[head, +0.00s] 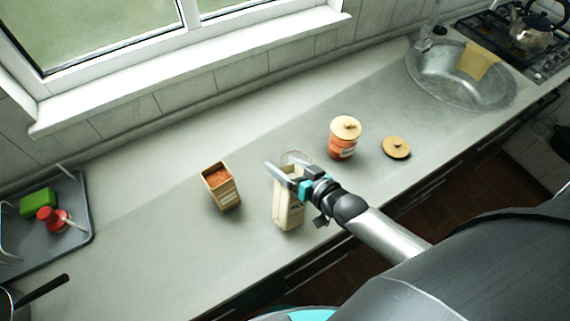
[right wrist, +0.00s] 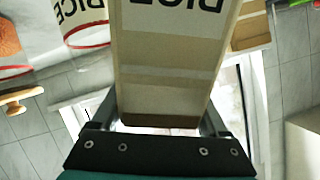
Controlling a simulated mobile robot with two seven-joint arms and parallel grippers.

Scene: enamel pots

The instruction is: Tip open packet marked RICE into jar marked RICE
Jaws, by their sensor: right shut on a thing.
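My right gripper (head: 283,176) is shut on a tall pale packet (head: 290,213), which also fills the middle of the right wrist view (right wrist: 168,65). Its dark lettering, partly cut off and upside down there, looks like RICE. The packet looks roughly upright; I cannot tell whether its base touches the counter. A clear glass jar (head: 297,156) stands just behind the gripper, partly hidden by it. Its red-edged label (right wrist: 82,20) shows upside down in the right wrist view, partly covered by the packet. My left gripper is not in view.
An open packet with orange contents (head: 221,186) stands to the left. A lidded jar with orange contents (head: 342,146) stands to the right, beside a loose wooden lid (head: 396,147). A grey tray (head: 82,225) is at far left, a sink (head: 440,85) at far right.

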